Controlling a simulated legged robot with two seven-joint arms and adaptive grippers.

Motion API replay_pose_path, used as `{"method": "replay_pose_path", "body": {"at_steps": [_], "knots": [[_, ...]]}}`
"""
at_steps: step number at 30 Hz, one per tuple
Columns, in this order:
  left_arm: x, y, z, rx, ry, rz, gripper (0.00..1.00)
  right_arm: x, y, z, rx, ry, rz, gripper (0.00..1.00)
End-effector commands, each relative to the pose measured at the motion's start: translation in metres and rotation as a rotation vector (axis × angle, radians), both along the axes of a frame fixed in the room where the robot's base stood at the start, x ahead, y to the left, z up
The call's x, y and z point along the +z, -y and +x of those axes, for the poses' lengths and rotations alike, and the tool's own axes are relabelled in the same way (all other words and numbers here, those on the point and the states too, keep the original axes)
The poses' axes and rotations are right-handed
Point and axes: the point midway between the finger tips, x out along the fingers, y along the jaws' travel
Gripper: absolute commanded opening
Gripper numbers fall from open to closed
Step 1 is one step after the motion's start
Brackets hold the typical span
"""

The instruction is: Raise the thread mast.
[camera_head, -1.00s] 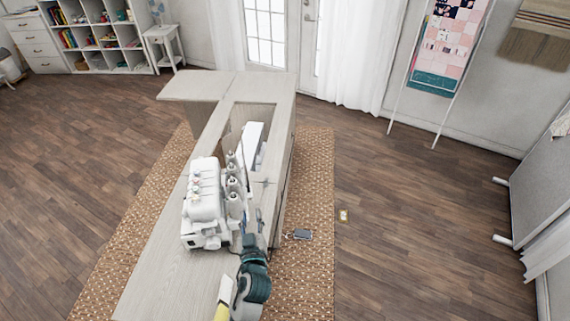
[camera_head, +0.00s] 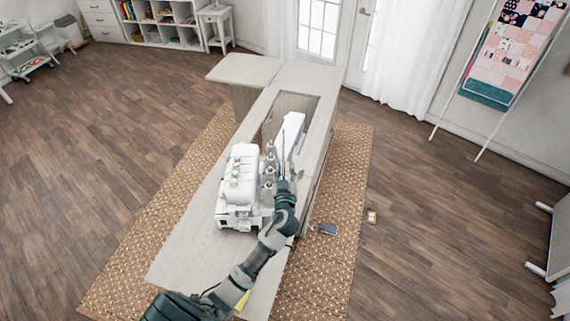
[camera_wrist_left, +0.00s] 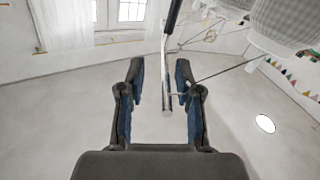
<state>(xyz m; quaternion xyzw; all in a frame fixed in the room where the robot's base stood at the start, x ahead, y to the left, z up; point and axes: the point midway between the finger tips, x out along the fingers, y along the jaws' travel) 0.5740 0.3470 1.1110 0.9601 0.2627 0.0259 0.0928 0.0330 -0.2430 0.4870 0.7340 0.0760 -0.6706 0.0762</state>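The white serger (camera_head: 240,187) stands on the pale wooden cabinet in the head view, with grey thread cones (camera_head: 268,172) along its right side. My left gripper (camera_head: 283,180) is beside these cones, at the serger's right. In the left wrist view my left gripper (camera_wrist_left: 160,75) has its two fingers spread apart. A thin rod, black above and silver below, which looks like the thread mast (camera_wrist_left: 166,85), runs between the fingers with gaps visible on both sides. Thin wire arms branch from it. Large rounded grey cones (camera_wrist_left: 285,25) show at upper right. My right gripper is not in view.
The cabinet top (camera_head: 185,255) has bare room left of and in front of the serger. A white machine (camera_head: 292,130) sits by the cabinet's opening. A dark phone-like object (camera_head: 328,229) lies on the woven rug (camera_head: 345,190) to the right.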

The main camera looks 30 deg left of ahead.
Motion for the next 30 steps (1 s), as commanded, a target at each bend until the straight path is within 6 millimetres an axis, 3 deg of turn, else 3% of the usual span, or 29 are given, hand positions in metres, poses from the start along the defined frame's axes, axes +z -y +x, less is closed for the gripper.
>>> {"method": "replay_pose_path", "body": {"at_steps": [4,13,14,18,30], "knots": [[0.0,-0.008,0.011,0.001,-0.001,0.002,0.34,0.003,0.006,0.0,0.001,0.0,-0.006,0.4],[0.0,-0.009,0.013,0.0,0.0,0.0,0.34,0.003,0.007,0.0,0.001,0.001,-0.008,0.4],[0.0,-0.009,0.013,0.0,0.0,0.0,0.32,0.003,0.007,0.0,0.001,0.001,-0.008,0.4],[0.0,-0.008,0.013,0.0,-0.001,0.001,0.0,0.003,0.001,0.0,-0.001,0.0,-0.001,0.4],[0.007,-0.008,0.019,-0.001,0.003,-0.002,0.0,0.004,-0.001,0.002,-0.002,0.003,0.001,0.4]]}}
